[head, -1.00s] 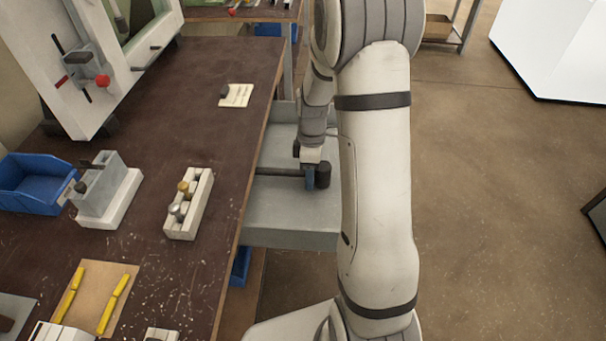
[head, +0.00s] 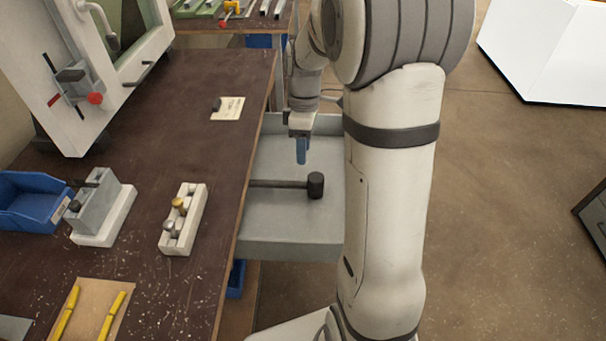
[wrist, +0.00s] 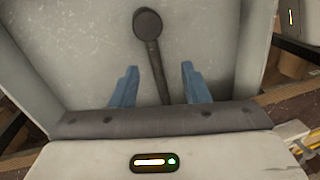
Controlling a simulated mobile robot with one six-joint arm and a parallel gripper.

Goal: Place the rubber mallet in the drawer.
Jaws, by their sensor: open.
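The rubber mallet, with a black head (head: 316,186) and a dark handle, lies on the floor of the open grey drawer (head: 290,247). Its handle points left toward the bench in the head view. In the wrist view the mallet head (wrist: 148,24) is at the top, and the handle runs down between my fingers. My gripper (head: 301,152) is above the drawer, raised clear of the mallet. Its blue fingers (wrist: 158,88) are apart with nothing held between them. The end of the handle is hidden behind my gripper in the wrist view.
The dark bench top (head: 215,75) borders the drawer on the left. On it stand a white holder with knobs (head: 184,220), a grey block on a white base (head: 101,210) and a blue bin (head: 30,203). The floor to the right is open.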

